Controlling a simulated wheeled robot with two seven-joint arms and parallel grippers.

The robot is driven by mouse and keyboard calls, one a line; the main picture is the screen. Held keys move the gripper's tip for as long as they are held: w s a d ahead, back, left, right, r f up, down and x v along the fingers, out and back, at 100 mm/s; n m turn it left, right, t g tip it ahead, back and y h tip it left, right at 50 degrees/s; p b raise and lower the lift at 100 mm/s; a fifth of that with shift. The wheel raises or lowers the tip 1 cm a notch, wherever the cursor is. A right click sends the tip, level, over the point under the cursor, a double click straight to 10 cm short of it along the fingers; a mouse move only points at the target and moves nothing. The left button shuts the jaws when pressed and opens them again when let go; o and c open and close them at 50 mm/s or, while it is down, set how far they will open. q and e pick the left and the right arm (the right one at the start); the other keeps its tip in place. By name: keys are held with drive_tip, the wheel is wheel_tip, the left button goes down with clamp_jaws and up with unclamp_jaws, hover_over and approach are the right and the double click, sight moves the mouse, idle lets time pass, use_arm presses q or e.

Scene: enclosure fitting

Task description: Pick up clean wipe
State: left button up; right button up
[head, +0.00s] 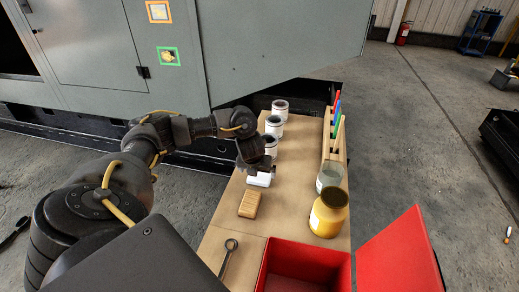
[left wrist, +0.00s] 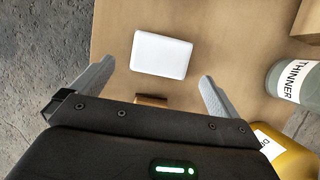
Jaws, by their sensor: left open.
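The clean wipe looks like a small white block (head: 260,180) lying flat on the brown bench; it also shows in the left wrist view (left wrist: 160,54). My left gripper (head: 256,166) is directly over and behind it in the head view. In the left wrist view the fingers (left wrist: 157,72) are apart and empty, with the white block lying just ahead of the gap between them. No contact with it shows. My right gripper is not in view.
A tan block (head: 250,204) and a wrench (head: 229,256) lie nearer. Several white cans (head: 275,125) line the back left. A thinner jar (head: 329,177), a yellow jar (head: 328,213) and a marker rack (head: 333,145) stand right. An open red box (head: 305,265) is in front.

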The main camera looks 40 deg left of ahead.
sight(259, 176)
use_arm(q)
drive_tip(key=shift+w+x, duration=0.2)
drive_tip(key=shift+x, duration=2.35)
drive_tip(key=shift+r, duration=0.1)
drive_tip(key=c, duration=0.9)
